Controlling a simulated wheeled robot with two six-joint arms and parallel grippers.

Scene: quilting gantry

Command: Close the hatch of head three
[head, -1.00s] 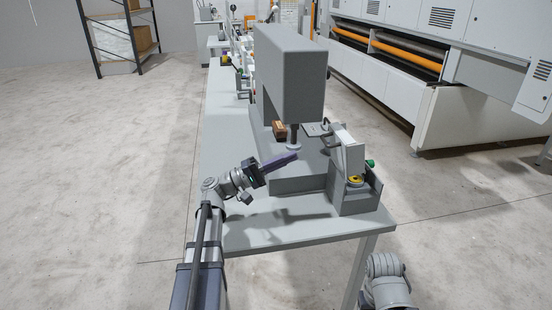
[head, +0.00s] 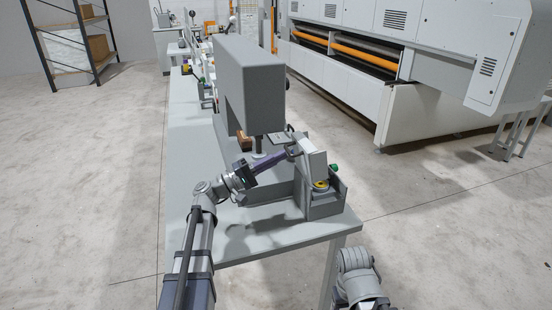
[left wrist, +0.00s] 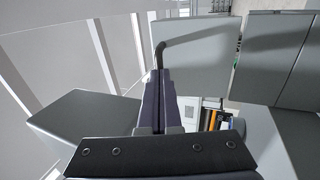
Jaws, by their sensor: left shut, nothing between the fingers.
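The grey stitching head (head: 250,85) stands at the near end of the table. At its right front is a small housing with what looks like its light grey hatch panel (head: 314,163), standing tilted up. In the left wrist view the panel (left wrist: 200,60) carries a bent dark handle rod (left wrist: 161,52). My left gripper (head: 292,151) is shut and empty, its tips close beside the panel's upper left edge. In the left wrist view the shut fingers (left wrist: 158,85) point at the handle's free end; I cannot tell whether they touch it. My right gripper is out of view.
A yellow round part (head: 321,184) and a green knob (head: 334,167) sit at the housing. A brown block (head: 244,143) lies behind the needle bar. The table (head: 255,232) is bare in front of the head. A large white machine (head: 410,110) stands across the aisle.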

